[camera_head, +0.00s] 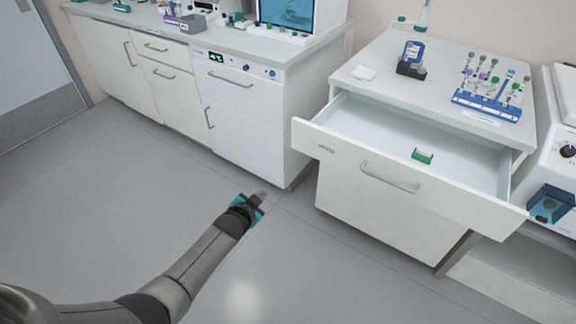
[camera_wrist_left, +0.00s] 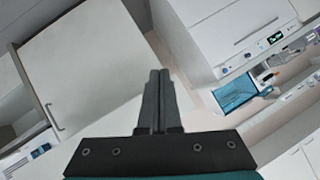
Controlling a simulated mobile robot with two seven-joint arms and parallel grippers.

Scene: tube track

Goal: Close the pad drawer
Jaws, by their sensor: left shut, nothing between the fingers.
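The pad drawer (camera_head: 340,148) is the open top drawer of the white cabinet on the right in the head view. It is pulled well out, with a bar handle (camera_head: 390,178) on its front. A small green item (camera_head: 422,156) lies inside it on the drawer floor. My left gripper (camera_head: 260,196) is over the floor, to the left of the drawer front and apart from it. Its fingers also show in the left wrist view (camera_wrist_left: 158,98), pressed together with nothing between them. My right gripper is in neither view.
On the cabinet top (camera_head: 385,70) stand a blue tube rack (camera_head: 488,105) and a bottle in a dark holder (camera_head: 411,58). A white machine (camera_head: 556,150) stands right of the cabinet. A long counter (camera_head: 200,40) runs along the back left. The floor (camera_head: 100,200) at left is clear.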

